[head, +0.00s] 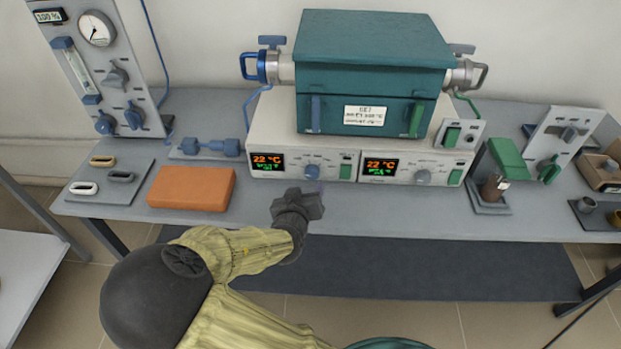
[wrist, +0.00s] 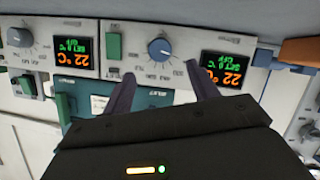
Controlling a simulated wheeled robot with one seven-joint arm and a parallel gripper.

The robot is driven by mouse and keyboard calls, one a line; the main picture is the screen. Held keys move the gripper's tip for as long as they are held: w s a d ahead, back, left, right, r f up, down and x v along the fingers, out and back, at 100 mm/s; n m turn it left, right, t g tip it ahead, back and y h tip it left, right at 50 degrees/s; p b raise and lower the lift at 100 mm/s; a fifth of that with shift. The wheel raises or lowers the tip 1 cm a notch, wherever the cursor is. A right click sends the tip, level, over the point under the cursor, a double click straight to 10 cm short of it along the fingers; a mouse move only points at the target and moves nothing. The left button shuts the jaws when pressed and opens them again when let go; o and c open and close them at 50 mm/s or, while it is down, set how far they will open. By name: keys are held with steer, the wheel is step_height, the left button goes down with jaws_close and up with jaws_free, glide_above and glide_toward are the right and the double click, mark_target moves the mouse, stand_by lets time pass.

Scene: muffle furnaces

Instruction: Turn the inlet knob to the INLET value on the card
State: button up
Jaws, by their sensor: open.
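The furnace's control box carries a left panel with a blue knob (head: 312,171) and a right panel with a grey knob (head: 423,177). I cannot read which panel is marked inlet. The white card (head: 365,116) is on the teal furnace front; its small print is too blurred to read surely. My gripper (head: 302,194) is in front of and below the blue knob. In the wrist view, which is upside down, my gripper (wrist: 160,74) is open, its fingers apart, with the blue knob (wrist: 160,48) between and beyond them, apparently untouched.
The left display (head: 267,163) and right display (head: 380,168) both show 22 °C in orange. An orange block (head: 191,188) lies left of my gripper. A gas panel (head: 97,65) stands far left. A green-topped stand (head: 508,159) is right of the box.

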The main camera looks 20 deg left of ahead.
mark_target(312, 175)
steer(key=x, duration=0.8)
steer(key=shift+w+f, duration=0.15)
steer(key=shift+w, duration=0.05)
steer(key=c, duration=1)
